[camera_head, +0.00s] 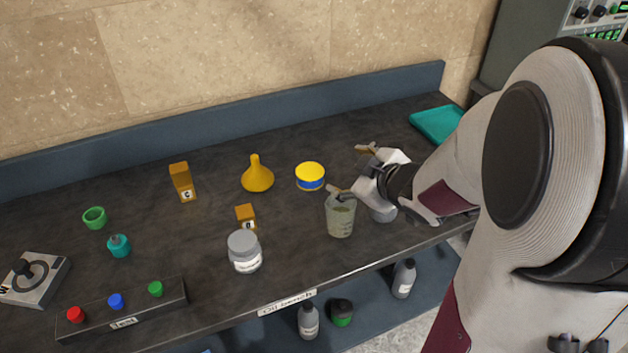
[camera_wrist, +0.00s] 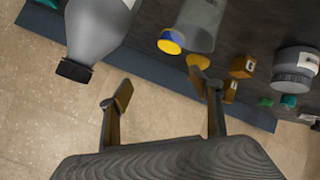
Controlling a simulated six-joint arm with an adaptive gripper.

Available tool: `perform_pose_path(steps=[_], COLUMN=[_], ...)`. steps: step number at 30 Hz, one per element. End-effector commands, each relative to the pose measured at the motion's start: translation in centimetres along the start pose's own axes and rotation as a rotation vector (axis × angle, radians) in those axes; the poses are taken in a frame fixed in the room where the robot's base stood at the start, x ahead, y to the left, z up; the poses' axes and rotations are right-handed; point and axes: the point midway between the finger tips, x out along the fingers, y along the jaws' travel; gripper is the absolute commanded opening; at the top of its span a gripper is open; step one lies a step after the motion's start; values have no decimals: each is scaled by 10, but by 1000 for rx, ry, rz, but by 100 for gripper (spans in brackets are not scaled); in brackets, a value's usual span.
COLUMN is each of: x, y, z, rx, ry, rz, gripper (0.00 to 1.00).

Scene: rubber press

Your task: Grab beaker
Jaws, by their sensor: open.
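A translucent grey beaker (camera_head: 341,218) stands upright near the front of the dark bench, right of its middle. The wrist view shows it at the top, upside down (camera_wrist: 202,22). My gripper (camera_head: 351,170) is open and empty. In the head view, one finger overlaps the beaker's rim and the other is farther back; I cannot tell whether the near finger touches the beaker. In the wrist view, the gap between the fingers (camera_wrist: 161,90) shows only bench edge and wall, and the beaker lies beyond the right finger.
A grey bottle (camera_wrist: 98,28) with a dark cap stands right of the beaker, mostly hidden by my arm in the head view. A labelled jar (camera_head: 244,251) and an orange box (camera_head: 246,215) stand to the left.

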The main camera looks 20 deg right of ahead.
Motion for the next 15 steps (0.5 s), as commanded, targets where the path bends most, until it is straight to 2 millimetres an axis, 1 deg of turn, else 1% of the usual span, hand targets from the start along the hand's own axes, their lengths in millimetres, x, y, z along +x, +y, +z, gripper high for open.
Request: perform_pose_path(steps=[1, 7, 11, 15], x=[5, 14, 16, 12], y=[-5, -27, -44, -63], z=[4, 9, 11, 12], rx=[-3, -17, -11, 12], ry=[19, 128, 206, 298], rz=[-24, -121, -189, -266], gripper=[64, 64, 64, 64])
